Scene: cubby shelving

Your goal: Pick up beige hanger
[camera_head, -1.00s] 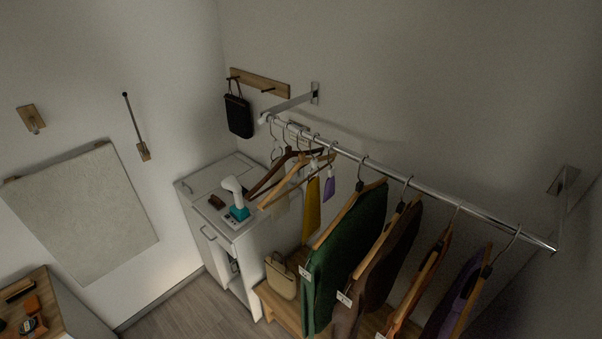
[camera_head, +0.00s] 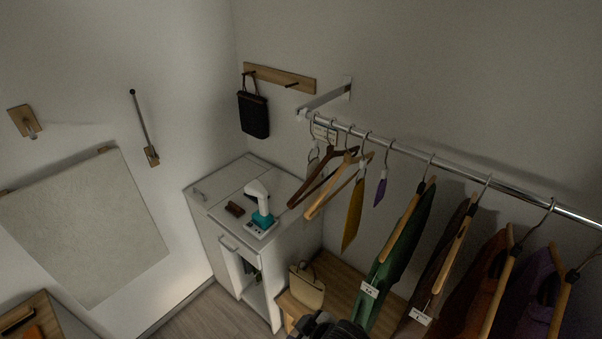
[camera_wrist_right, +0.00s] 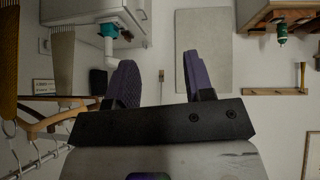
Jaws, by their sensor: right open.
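The beige hanger (camera_head: 333,194) is a bare light-wood hanger on the metal rail, beside a dark brown hanger (camera_head: 318,184). In the right wrist view, which looks upside down, a light-wood hanger (camera_wrist_right: 48,121) shows at the left near the rail hooks. My right gripper (camera_wrist_right: 160,75) is open with nothing between its purple fingers, and the hanger lies to its left, apart from it. A dark part of my arm shows at the bottom of the head view. My left gripper is not in view.
The rail (camera_head: 455,173) also carries a yellow item (camera_head: 353,215), a purple tag (camera_head: 380,190) and garments such as a green one (camera_head: 405,255). A white cabinet (camera_head: 205,235) with a steamer-like device (camera_head: 261,208) stands left, beside a bench with a beige bag (camera_head: 306,287).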

